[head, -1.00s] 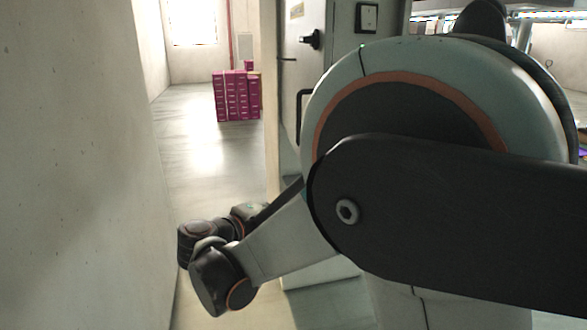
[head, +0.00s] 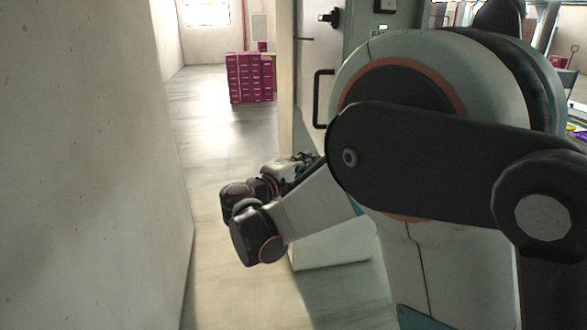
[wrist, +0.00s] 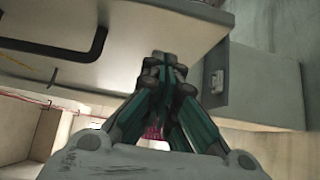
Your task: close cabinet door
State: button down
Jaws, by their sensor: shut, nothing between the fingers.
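The cabinet door (head: 309,62) is a pale panel with a black bar handle (head: 321,98) and a dark knob (head: 329,18). It stands in the upper middle of the head view, partly hidden by my arm. In the wrist view, the pale door (wrist: 145,40) and its black handle (wrist: 75,50) fill the upper left. My gripper (wrist: 165,64) is shut and empty, its fingertips over the door's lower edge in that picture. I cannot tell whether they touch it. In the head view, my gripper (head: 305,160) is small and partly hidden, below the handle.
A plain wall (head: 85,170) runs close along the left. Stacked magenta boxes (head: 250,78) stand farther down the passage. The floor (head: 205,125) between them is clear. A grey unit with a small latch (wrist: 217,82) lies right of the fingertips in the wrist view.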

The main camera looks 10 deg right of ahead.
jog(key=shift+s+d, duration=0.2)
jog(key=shift+d, duration=0.95)
